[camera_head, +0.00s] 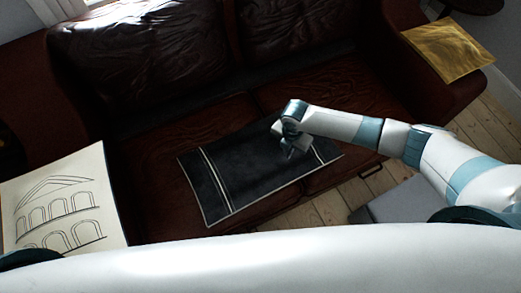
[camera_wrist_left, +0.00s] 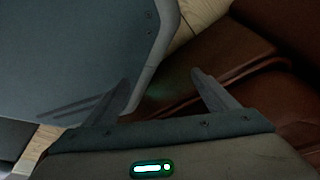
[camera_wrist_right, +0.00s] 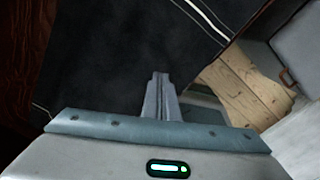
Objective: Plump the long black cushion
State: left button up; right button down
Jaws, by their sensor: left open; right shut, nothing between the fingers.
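The long black cushion (camera_head: 250,165) lies flat on the seat of a dark red-brown leather sofa (camera_head: 180,125). It has pale stripes near both ends. My right gripper (camera_head: 291,150) is over the right part of the cushion. In the right wrist view its fingers (camera_wrist_right: 160,85) are together with nothing between them, in front of the black cloth (camera_wrist_right: 110,50); I cannot tell if they touch it. My left gripper is not visible in the head view. In the left wrist view its fingers (camera_wrist_left: 160,85) are spread and empty, near brown leather (camera_wrist_left: 225,55).
A yellow-gold cushion or cloth (camera_head: 448,48) lies on the sofa's right arm. A sheet with a drawing of arches (camera_head: 62,205) is at the left. A grey box-like thing (camera_head: 395,203) stands on the floorboards (camera_head: 325,212) in front of the sofa.

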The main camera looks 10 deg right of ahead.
aim_at(289, 163)
jog(key=shift+f+b, duration=0.65)
jog(key=shift+f, duration=0.2)
jog(key=shift+s+d+f+b, duration=0.1)
jog(key=shift+s+f+b, duration=0.05)
jog(key=shift+f+b, duration=0.55)
jog(key=shift+s+d+f+b, duration=0.15)
jog(key=shift+f+b, duration=0.4)
jog(key=shift+f, duration=0.3)
jog(key=shift+s+d+f+b, duration=0.1)
jog(key=shift+s+f+b, duration=0.05)
jog(key=shift+f+b, duration=0.55)
jog(key=shift+f, duration=0.2)
notch_tip(289, 163, up, 3)
jog(key=p, duration=0.2)
jog(key=shift+w+a+f+p, duration=0.15)
jog(key=shift+f+p, duration=0.05)
jog(key=shift+p, duration=0.15)
jog(key=shift+w+a+r+p, duration=0.15)
jog(key=shift+r+p, duration=0.3)
jog(key=shift+p, duration=0.05)
jog(key=shift+w+a+r+p, duration=0.1)
jog(key=shift+w+r+p, duration=0.05)
jog(key=shift+r+p, duration=0.3)
